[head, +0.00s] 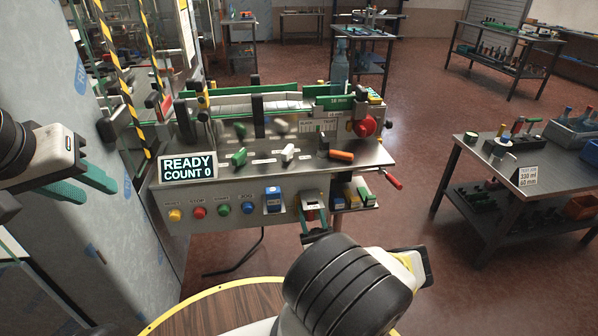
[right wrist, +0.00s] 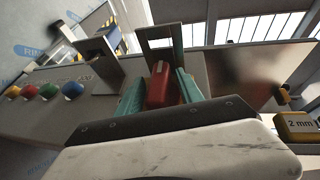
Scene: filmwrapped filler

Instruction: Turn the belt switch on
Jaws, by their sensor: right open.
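My right gripper (right wrist: 158,72) is open at the front panel of the machine (head: 240,185). In the right wrist view its teal fingers stand on either side of a red switch lever (right wrist: 158,86) inside a metal guard frame (right wrist: 170,32). I cannot tell if the fingers touch the lever. In the head view this guarded switch (head: 311,200) sits at the right of the button row, and my wrist hides part of the gripper. No label on it is readable. My left gripper (head: 100,190) is at the left, its teal fingers apart and empty, away from the panel.
A blue-fronted unit (head: 273,200) sits left of the guarded switch, beside yellow, red, green and blue buttons (head: 248,208). The display (head: 188,167) reads READY COUNT 0. A bin shelf (head: 352,194) is close right.

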